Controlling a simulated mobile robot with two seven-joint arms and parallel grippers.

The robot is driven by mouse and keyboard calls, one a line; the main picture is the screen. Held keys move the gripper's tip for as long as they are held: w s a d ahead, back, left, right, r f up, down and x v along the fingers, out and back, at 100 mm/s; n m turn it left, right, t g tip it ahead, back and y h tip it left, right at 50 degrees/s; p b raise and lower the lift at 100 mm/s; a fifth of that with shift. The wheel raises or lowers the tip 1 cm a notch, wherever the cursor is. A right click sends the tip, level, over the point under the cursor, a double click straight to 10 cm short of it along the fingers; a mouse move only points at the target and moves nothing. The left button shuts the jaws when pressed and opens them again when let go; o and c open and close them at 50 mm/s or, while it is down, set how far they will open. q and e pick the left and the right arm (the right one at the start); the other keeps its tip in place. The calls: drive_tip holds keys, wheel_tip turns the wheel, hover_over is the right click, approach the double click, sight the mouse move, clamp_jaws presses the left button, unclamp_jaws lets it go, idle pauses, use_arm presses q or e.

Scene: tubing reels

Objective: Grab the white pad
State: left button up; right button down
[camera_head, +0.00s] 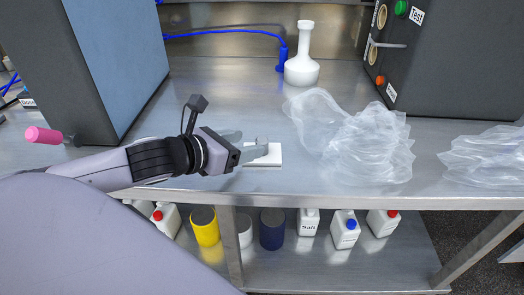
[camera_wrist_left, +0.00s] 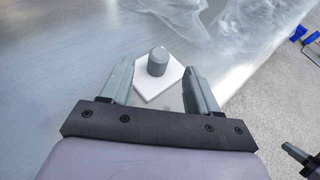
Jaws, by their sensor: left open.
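The white pad (camera_head: 270,158) lies flat on the metal table near its front edge. In the left wrist view the white pad (camera_wrist_left: 156,88) is a pale slab with a grey cylinder (camera_wrist_left: 158,61) standing on it. My left gripper (camera_head: 258,147) reaches in from the left and is over the pad. In the wrist view its two fingers (camera_wrist_left: 158,88) are apart, with the pad and cylinder showing between and beyond them. It holds nothing. In the head view the fingers hide part of the pad.
Crumpled clear plastic (camera_head: 355,140) lies right of the pad, with more plastic (camera_head: 487,155) farther right. A white flask-shaped vessel (camera_head: 302,60) stands behind. Dark machines stand left (camera_head: 110,60) and right (camera_head: 450,60). Several bottles and jars sit on the lower shelf (camera_head: 340,270).

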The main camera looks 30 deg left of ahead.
sight(258, 142)
use_arm(q)
drive_tip(key=shift+x, duration=2.15)
drive_tip(key=shift+f, duration=0.1)
clamp_jaws()
